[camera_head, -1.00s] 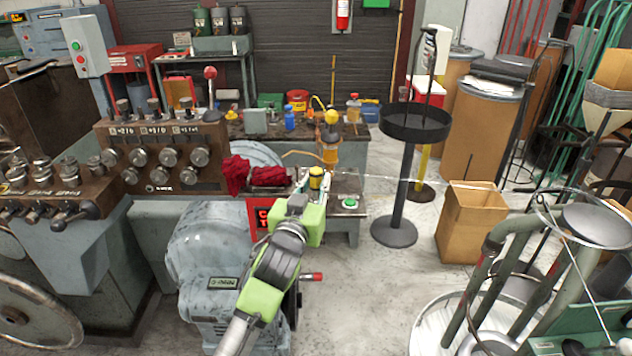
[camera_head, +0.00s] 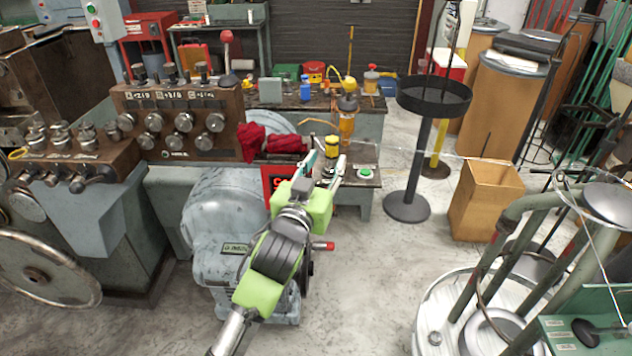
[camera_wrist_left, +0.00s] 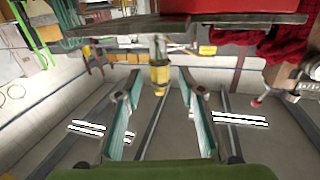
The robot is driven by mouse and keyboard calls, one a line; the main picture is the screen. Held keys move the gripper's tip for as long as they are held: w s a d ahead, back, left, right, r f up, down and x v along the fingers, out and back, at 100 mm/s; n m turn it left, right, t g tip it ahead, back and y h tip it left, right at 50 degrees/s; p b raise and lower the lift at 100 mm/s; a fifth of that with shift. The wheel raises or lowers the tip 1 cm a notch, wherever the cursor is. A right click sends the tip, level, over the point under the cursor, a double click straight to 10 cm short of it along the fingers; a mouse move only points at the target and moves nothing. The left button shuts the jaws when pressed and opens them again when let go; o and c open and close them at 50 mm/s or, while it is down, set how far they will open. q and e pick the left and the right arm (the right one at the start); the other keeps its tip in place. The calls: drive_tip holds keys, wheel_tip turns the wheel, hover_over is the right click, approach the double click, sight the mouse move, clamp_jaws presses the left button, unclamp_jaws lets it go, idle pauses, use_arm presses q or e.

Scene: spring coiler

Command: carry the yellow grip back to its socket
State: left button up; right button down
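The yellow grip (camera_head: 332,147), a short yellow piece with dark bands, stands at the front of the bench beside a green button. It also shows in the left wrist view (camera_wrist_left: 159,75), between and just beyond the fingertips. My left gripper (camera_head: 326,162) reaches up to it from below in the head view. In the left wrist view its two teal fingers (camera_wrist_left: 159,92) are spread, with a visible gap on each side of the grip. I cannot make out the socket for certain. My right gripper is in neither view.
A red cloth (camera_head: 288,144) lies left of the grip, and an orange-and-yellow device (camera_head: 347,118) stands behind it.

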use_arm(q)
drive_tip(key=v, duration=0.6)
drive_tip(key=shift+s+b, duration=0.35)
drive_tip(key=shift+b, duration=0.05)
drive_tip(key=shift+a, duration=0.15)
